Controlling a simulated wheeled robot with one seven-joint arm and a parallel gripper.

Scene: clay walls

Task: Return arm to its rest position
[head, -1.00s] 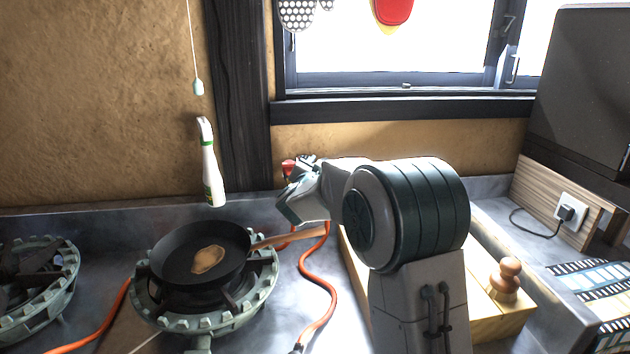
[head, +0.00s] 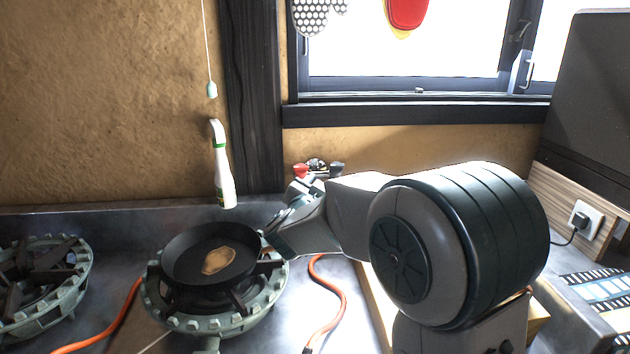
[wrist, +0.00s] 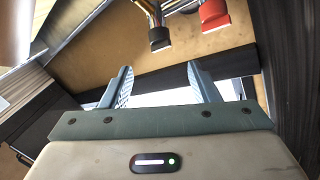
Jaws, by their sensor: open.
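My gripper (wrist: 160,88) shows in the wrist view with its two fingers spread apart and nothing between them. In the head view my arm reaches in from the lower right, and its wrist part is just right of the frying pan. The fingertips are hidden there. The black frying pan (head: 180,262) sits on the middle gas burner (head: 215,325) with a brown flat piece of food (head: 218,260) in it. The pan's handle is hidden behind my arm.
A white spray bottle (head: 223,170) is behind the pan by the wall. Another burner (head: 45,285) stands at the left. An orange hose (head: 342,290) runs over the counter below my arm. A wooden block (head: 375,310) is partly covered by my arm. A dark appliance (head: 590,90) stands right.

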